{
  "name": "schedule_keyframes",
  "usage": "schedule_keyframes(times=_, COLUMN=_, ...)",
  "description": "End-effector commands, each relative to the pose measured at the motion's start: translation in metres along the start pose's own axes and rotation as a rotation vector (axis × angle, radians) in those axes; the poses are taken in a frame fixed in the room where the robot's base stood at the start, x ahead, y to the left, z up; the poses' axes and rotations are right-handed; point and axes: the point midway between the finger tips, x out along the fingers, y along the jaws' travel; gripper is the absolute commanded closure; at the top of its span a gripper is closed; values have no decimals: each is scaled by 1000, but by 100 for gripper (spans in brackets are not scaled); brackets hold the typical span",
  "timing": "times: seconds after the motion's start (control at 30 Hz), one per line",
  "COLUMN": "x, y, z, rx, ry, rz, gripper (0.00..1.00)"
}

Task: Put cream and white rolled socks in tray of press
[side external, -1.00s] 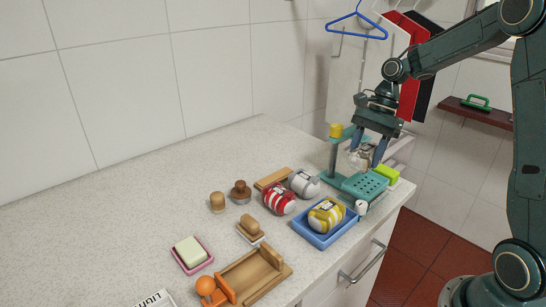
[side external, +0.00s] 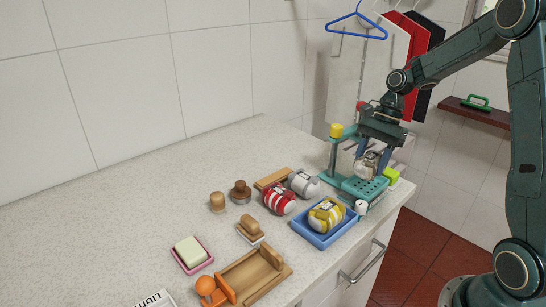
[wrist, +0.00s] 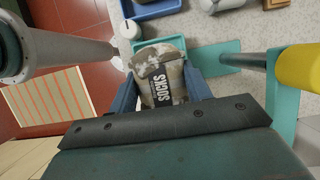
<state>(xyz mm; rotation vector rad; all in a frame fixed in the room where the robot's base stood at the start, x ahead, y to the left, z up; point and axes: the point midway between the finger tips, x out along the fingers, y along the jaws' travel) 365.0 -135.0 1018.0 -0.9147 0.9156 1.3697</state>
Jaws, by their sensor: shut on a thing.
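My gripper (side external: 371,163) is shut on the cream and white rolled socks (side external: 366,169). In the wrist view the socks (wrist: 158,62) sit between both fingers, with a black SOCKS label facing the camera. The teal press (side external: 334,160) has a yellow knob on its post and a perforated tray (side external: 362,188) at its foot. The socks hang low over the back of this tray. Whether they touch it cannot be told. In the wrist view the tray's rim (wrist: 137,45) shows behind the socks, which hide most of it.
A blue tray (side external: 313,238) holding yellow and white socks (side external: 326,215) stands in front of the press. Red and white socks (side external: 279,200) and grey-white socks (side external: 304,183) lie left of it. A lime block (side external: 391,176) is right of the press. Brushes and soap stand further left.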

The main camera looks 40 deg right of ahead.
Motion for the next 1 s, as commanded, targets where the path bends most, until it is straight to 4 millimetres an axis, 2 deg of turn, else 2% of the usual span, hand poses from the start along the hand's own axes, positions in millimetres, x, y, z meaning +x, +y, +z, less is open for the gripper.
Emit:
schedule_keyframes(times=0.4, x=26, y=0, z=-11, rx=-1, ry=0, rz=1, gripper=78)
schedule_keyframes(times=0.87, x=31, y=0, z=-12, rx=-2, ry=0, rz=0, gripper=78)
schedule_keyframes(times=0.9, x=31, y=0, z=-12, rx=-2, ry=1, rz=0, gripper=43)
schedule_keyframes(times=1.0, x=30, y=0, z=-12, rx=-2, ry=1, rz=0, gripper=26)
